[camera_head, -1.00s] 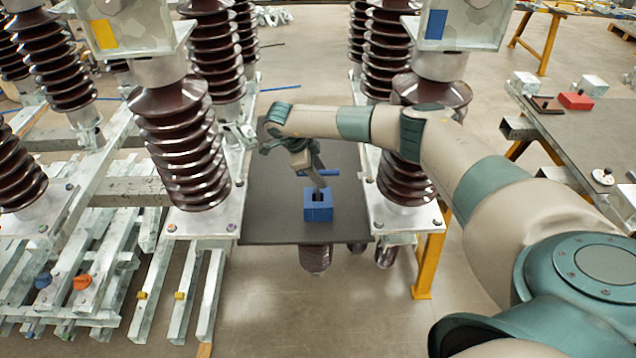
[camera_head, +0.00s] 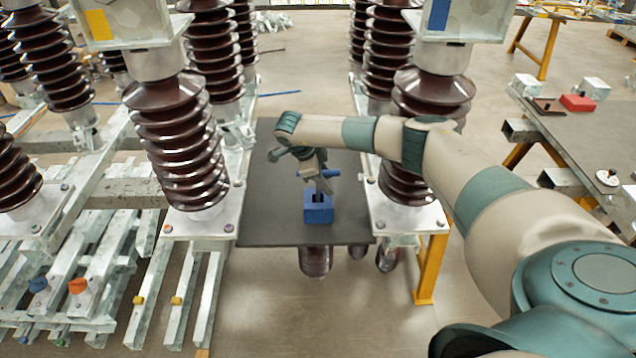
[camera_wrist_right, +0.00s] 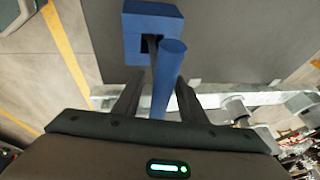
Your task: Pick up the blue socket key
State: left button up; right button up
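The blue socket key shows as a blue bar (camera_head: 318,173) above the blue block (camera_head: 318,210) on the dark board. In the wrist view, its blue bar (camera_wrist_right: 168,80) with a round end runs lengthwise between the fingers, toward the slotted blue block (camera_wrist_right: 150,30). My right gripper (camera_head: 322,184) is over the block at the key, pointing down. In the wrist view its two dark fingers (camera_wrist_right: 159,90) stand apart, one on each side of the bar, with a gap on the left side. Contact on the right side is unclear. My left gripper is not in view.
Brown ribbed insulators (camera_head: 180,150) on metal plates stand on both sides of the dark board (camera_head: 265,215). My right arm passes close to the right insulator (camera_head: 405,180). A table (camera_head: 590,135) with a red block stands at the right.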

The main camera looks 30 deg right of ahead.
grip_shut()
